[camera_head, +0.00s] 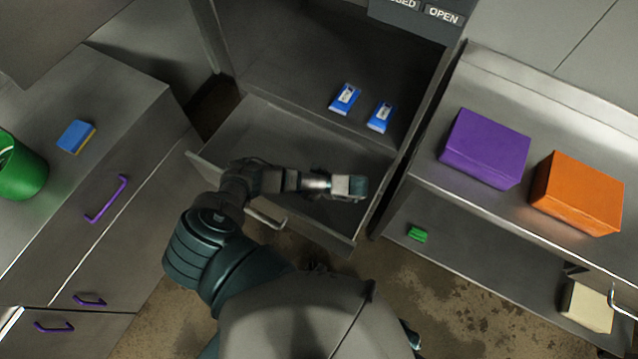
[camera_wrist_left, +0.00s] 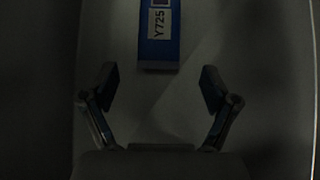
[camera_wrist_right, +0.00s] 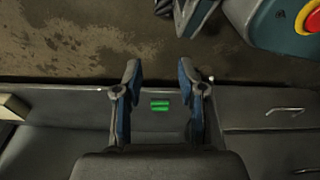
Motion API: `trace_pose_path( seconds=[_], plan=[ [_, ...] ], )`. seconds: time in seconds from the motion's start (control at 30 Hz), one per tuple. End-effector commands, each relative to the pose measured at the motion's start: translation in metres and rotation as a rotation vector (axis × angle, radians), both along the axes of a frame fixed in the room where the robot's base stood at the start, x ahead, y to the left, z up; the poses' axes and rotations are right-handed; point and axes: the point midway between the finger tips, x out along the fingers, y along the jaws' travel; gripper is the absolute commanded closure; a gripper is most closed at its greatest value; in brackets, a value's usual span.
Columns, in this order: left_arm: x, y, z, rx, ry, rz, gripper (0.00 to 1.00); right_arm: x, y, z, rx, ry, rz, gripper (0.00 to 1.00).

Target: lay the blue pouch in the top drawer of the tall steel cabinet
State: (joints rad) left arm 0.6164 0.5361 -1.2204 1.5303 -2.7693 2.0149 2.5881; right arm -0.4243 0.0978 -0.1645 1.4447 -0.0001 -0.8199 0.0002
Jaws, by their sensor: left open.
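The tall steel cabinet (camera_head: 262,75) stands open with its drawer (camera_head: 225,145) pulled out toward me. Two blue pouches with white labels, a left one (camera_head: 345,98) and a right one (camera_head: 381,116), lie on the cabinet floor behind the drawer. My left gripper (camera_head: 350,187) hangs over the open drawer. In the left wrist view its fingers (camera_wrist_left: 158,88) are apart and empty. A blue pouch (camera_wrist_left: 159,52) labelled Y725 lies just beyond them on a grey surface; I cannot tell whether it is inside the drawer. My right gripper (camera_wrist_right: 160,78) is open and empty.
A green bin (camera_head: 22,168) and a blue-yellow sponge (camera_head: 76,136) stand on the left counter. Purple (camera_head: 485,148) and orange (camera_head: 578,193) boxes stand on the right bench. A small green block (camera_head: 417,234) lies on its lower shelf, well beyond my right fingers.

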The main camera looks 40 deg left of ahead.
Motion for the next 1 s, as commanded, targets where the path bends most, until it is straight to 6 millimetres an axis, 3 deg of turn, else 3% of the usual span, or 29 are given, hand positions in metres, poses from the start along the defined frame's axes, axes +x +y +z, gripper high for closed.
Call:
trace_pose_path(
  seconds=[0.3,0.5,1.0],
  plan=[
    [0.004,-0.022,0.028,0.004,0.001,0.001,0.13,-0.052,-0.009,-0.037,-0.006,0.029,0.010,0.60],
    [0.004,-0.032,0.036,0.004,0.002,0.001,0.13,-0.078,-0.014,-0.050,-0.008,0.042,0.013,0.60],
    [0.005,-0.036,0.038,0.005,0.003,0.002,0.13,-0.088,-0.016,-0.055,-0.009,0.046,0.014,0.60]
  ],
)
